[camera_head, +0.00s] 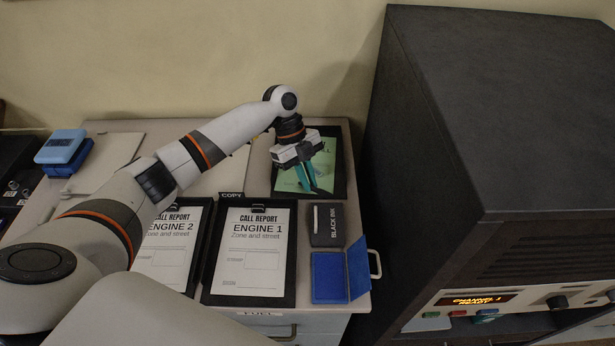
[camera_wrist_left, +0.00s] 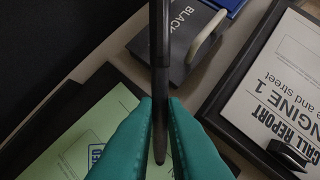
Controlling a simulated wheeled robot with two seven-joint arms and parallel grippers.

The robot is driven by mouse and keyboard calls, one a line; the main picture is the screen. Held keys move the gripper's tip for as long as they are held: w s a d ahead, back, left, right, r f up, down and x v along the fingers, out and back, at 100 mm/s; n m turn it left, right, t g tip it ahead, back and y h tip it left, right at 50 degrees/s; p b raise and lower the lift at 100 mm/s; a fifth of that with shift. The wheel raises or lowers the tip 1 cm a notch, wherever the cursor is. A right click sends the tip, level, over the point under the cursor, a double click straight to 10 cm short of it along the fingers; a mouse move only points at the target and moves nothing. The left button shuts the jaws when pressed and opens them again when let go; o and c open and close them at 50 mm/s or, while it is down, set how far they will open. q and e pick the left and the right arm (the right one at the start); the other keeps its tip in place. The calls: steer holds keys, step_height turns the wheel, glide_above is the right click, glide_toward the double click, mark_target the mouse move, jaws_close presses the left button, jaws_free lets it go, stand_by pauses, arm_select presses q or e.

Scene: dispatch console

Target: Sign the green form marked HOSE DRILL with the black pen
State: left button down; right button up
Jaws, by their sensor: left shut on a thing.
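The green form (camera_head: 325,160) lies on a black clipboard (camera_head: 339,165) at the back right of the desk. It also shows at the lower left of the left wrist view (camera_wrist_left: 60,155), with part of a blue stamped mark. Its title is mostly hidden by my left arm, so I cannot read it. My left gripper (camera_head: 310,181), with teal fingers, is over the form. It is shut on the black pen (camera_wrist_left: 161,70), whose lower end shows between the fingers. I cannot tell whether the pen touches the paper. My right gripper is not in view.
Two clipboards, ENGINE 1 (camera_head: 250,275) and ENGINE 2 (camera_head: 168,265), lie in front. A BLACK INK box (camera_head: 327,225) and an open blue pad (camera_head: 329,277) are at the right. A blue stamper (camera_head: 62,147) is at the left. A tall dark cabinet (camera_head: 450,130) stands close at the right.

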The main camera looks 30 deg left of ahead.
arm_select(q)
steer(key=shift+f, duration=0.25)
steer(key=shift+w+d, duration=0.15)
stand_by(0.3)
steer(key=shift+w+d, duration=0.25)
steer(key=shift+d, duration=0.1)
steer(key=shift+w+d+b, duration=0.1)
steer(key=shift+d+b, duration=0.05)
steer(key=shift+b, duration=0.15)
steer(key=shift+w+d, duration=0.2)
steer(key=shift+d, duration=0.2)
steer(key=shift+d, duration=0.45)
